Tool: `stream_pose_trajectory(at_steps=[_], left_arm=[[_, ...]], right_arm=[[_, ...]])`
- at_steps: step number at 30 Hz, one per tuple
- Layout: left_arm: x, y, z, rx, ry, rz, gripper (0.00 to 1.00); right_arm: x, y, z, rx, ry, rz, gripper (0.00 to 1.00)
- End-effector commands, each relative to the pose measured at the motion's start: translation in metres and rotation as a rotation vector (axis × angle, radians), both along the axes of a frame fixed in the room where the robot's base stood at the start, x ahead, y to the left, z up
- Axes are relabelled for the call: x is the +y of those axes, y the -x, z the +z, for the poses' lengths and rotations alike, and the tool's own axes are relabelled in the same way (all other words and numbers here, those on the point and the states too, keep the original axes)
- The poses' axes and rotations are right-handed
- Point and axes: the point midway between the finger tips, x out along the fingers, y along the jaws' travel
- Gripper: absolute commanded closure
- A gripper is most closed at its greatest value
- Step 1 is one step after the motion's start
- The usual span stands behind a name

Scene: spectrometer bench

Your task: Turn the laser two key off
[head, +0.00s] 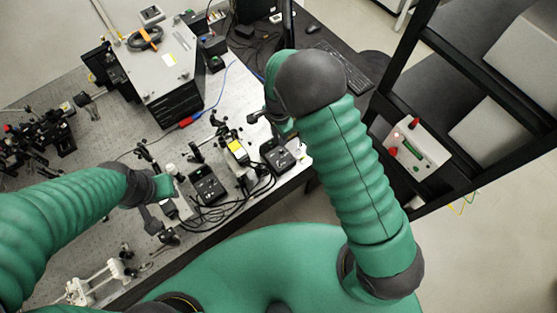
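Two small black control boxes stand near the bench's front edge: one left of centre (207,186), one further right (277,156). I cannot tell which belongs to laser two, and no key is clear at this size. My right gripper (266,117) is partly hidden by its own dark wrist. It is over the bench, just above the right box in the picture, apart from it as far as I can see. My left gripper (152,208) is low over the bench, left of the left box. Whether either gripper is open or shut does not show.
Black cables (232,212) loop around the boxes at the bench edge. A large grey instrument (158,66) stands at the back. Optics (40,138) fill the left side. A black rack (400,90) holds a white box with red buttons (418,150) at right.

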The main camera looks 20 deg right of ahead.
Motion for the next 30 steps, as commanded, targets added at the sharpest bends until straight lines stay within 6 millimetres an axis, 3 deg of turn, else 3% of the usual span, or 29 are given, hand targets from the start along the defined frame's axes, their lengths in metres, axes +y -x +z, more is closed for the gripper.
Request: stream_pose_trajectory(at_steps=[10,14,17,24,30], left_arm=[[0.000,0.000,0.000,0.000,0.000,0.000,0.67],[0.000,0.000,-0.007,0.000,0.000,0.000,0.67],[0.000,0.000,-0.018,0.000,0.000,0.000,0.67],[0.000,0.000,-0.044,0.000,0.000,0.000,0.67],[0.000,0.000,-0.056,0.000,0.000,0.000,0.67]], right_arm=[[0.000,0.000,-0.001,0.000,0.000,0.000,0.72],[0.000,-0.001,0.008,-0.004,0.001,0.001,0.72],[0.001,-0.001,0.027,-0.007,-0.002,0.001,0.72],[0.002,0.001,0.098,-0.008,-0.003,0.001,0.72],[0.002,0.002,0.146,-0.003,-0.002,-0.001,0.72]])
